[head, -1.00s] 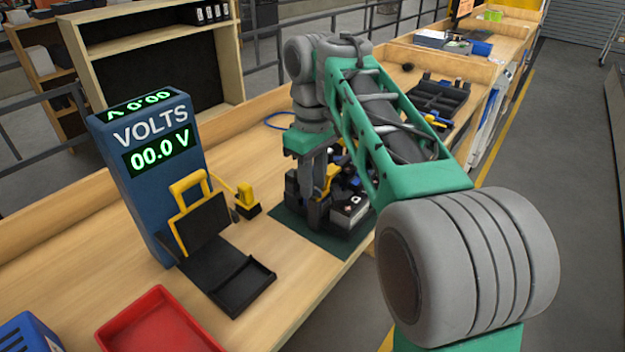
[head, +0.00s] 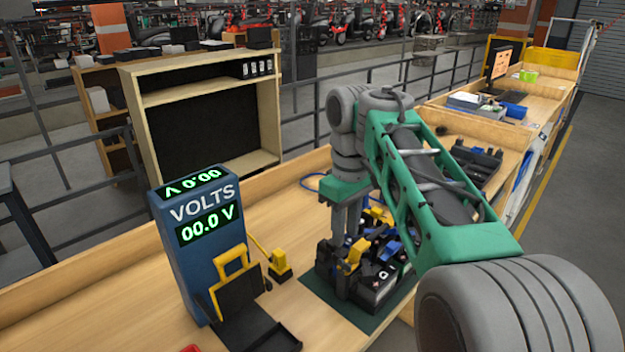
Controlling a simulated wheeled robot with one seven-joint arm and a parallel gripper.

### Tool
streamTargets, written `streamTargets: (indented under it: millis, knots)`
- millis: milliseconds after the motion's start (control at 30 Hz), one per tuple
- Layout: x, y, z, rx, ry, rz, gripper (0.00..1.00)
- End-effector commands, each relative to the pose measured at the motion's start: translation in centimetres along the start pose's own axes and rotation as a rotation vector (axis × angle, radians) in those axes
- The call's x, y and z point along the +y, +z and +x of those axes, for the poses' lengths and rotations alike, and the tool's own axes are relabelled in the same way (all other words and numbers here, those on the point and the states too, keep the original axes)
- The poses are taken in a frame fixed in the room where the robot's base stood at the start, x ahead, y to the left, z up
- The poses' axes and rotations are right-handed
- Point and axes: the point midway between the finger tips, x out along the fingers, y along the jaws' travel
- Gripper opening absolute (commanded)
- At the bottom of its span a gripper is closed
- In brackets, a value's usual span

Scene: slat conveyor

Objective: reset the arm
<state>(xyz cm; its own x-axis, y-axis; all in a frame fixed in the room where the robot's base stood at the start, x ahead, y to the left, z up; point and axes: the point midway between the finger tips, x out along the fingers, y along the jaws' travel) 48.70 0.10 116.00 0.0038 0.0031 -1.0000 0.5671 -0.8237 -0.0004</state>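My gripper (head: 345,262) points down at the end of my green and grey arm, over a dark green mat (head: 326,290) on the wooden bench. It is beside a group of black items with yellow and blue parts (head: 378,262), just to its right. The fingertips are partly hidden among these items. I cannot tell whether the gripper is open, shut or touching anything.
A blue voltmeter (head: 190,262) reading 00.0 V stands on the bench (head: 135,300) at left. In front of it is a black holder with a yellow handle (head: 236,290). A yellow clamp-like piece (head: 279,262) stands nearby. A black tray (head: 472,165) lies further back.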

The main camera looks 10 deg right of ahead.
Motion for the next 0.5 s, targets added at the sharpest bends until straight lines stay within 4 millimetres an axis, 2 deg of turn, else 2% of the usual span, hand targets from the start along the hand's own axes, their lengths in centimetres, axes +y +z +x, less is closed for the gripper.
streamTargets:
  millis: [67,167,300,400,500]
  knots:
    - [-1.1,0.7,0.6,0.023,0.0,0.04,0.28]
    - [-3.2,2.4,2.6,0.084,0.006,0.15,0.28]
    - [-6.1,6.0,7.2,0.186,0.035,0.351,0.28]
    - [-7.2,8.7,10.7,0.244,0.064,0.47,0.28]
    - [-7.8,10.6,13.2,0.28,0.087,0.543,0.28]
